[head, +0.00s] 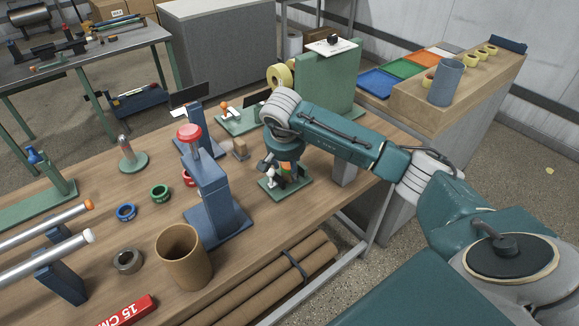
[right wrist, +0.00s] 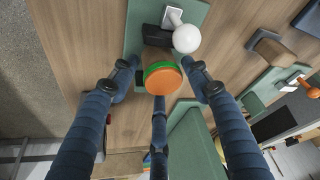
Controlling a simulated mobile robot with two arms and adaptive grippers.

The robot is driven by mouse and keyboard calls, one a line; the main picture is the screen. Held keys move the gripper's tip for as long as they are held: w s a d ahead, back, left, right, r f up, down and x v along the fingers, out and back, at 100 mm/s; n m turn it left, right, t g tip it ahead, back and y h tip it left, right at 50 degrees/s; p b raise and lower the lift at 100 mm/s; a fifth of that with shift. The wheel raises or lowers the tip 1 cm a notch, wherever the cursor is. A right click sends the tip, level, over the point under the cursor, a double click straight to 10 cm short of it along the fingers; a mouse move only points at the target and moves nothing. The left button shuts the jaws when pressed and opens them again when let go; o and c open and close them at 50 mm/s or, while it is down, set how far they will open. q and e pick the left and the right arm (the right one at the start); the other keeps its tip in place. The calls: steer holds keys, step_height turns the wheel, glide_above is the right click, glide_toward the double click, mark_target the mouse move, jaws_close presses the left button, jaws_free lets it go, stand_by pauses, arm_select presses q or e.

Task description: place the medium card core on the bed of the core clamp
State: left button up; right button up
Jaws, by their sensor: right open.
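A short brown core with a green band and an orange end (right wrist: 163,78) sits on a green clamp base (right wrist: 140,35) with a black block and a white ball knob (right wrist: 186,38). I take these for the medium card core and the core clamp, but no label shows. In the head view the right gripper (head: 287,162) points down over the clamp's green plate (head: 300,186) and partly hides the core. My left gripper is not in view.
A blue press with a red knob (head: 211,190) stands left of the clamp. A wide card tube (head: 183,262) stands in front. A green upright panel (head: 328,82) is behind. Blue (head: 125,212) and green (head: 159,193) rings lie on the table's left side.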

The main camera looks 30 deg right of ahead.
steer(key=b+v, duration=0.1)
steer(key=v, duration=1)
steer(key=shift+b, duration=0.35)
steer(key=shift+d+f, duration=0.1)
